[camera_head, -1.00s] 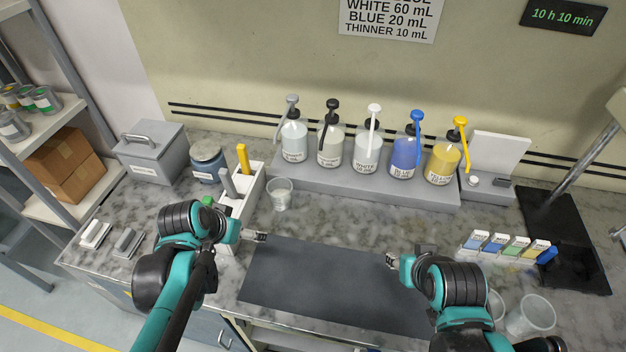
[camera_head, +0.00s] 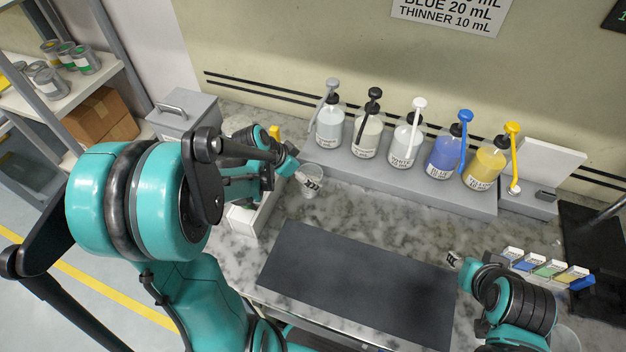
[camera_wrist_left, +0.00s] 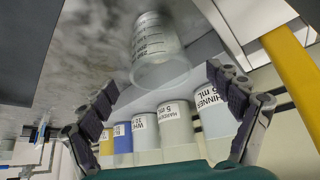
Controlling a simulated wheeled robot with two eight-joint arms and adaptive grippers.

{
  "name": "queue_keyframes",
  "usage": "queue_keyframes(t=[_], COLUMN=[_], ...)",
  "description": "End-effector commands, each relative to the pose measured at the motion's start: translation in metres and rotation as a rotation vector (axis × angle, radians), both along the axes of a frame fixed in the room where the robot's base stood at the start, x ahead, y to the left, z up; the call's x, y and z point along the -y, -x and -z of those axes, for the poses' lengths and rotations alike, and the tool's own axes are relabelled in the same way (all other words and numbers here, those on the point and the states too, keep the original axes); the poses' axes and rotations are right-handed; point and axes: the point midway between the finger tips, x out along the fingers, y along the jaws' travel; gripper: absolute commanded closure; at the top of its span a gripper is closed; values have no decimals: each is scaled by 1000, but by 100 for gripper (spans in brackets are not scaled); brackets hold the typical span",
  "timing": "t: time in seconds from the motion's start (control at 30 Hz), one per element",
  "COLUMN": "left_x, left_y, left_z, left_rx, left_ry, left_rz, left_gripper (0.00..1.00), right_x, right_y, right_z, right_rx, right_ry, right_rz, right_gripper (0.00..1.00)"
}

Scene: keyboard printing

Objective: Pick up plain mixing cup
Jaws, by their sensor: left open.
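A clear mixing cup (camera_head: 312,170) stands on the marble counter, left of the raised pump-bottle shelf. In the left wrist view the cup (camera_wrist_left: 152,40) shows measuring marks and lies beyond the fingertips. My left gripper (camera_head: 309,184) is open, with its fingers close to the cup and partly covering it in the head view. In the left wrist view the fingers (camera_wrist_left: 160,88) are spread with nothing between them. My right gripper (camera_head: 453,258) is over the right end of the dark mat; its jaw state is too small to tell.
Several pump bottles (camera_head: 405,143) stand on the grey shelf (camera_head: 350,170) behind the cup. A white holder (camera_head: 243,218) stands left of the cup, partly hidden by my left arm. The dark mat (camera_head: 350,285) is clear. Another cup (camera_head: 566,340) shows at lower right.

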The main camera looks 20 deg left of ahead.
Motion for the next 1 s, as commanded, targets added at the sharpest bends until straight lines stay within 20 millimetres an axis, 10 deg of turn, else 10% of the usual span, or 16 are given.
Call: queue_keyframes(t=[0.5,0.8,1.0], left_x=[17,19,19], left_y=[-33,-36,-35], left_z=[60,63,63], left_rx=[0,0,0], left_ry=[0,0,0], left_rz=[1,-1,-1], left_gripper=[10,10,57], right_x=[0,0,0], right_y=[0,0,0], right_z=[29,29,29], right_rx=[0,0,0], right_ry=[0,0,0], right_rz=[0,0,0], right_gripper=[60,60,60])
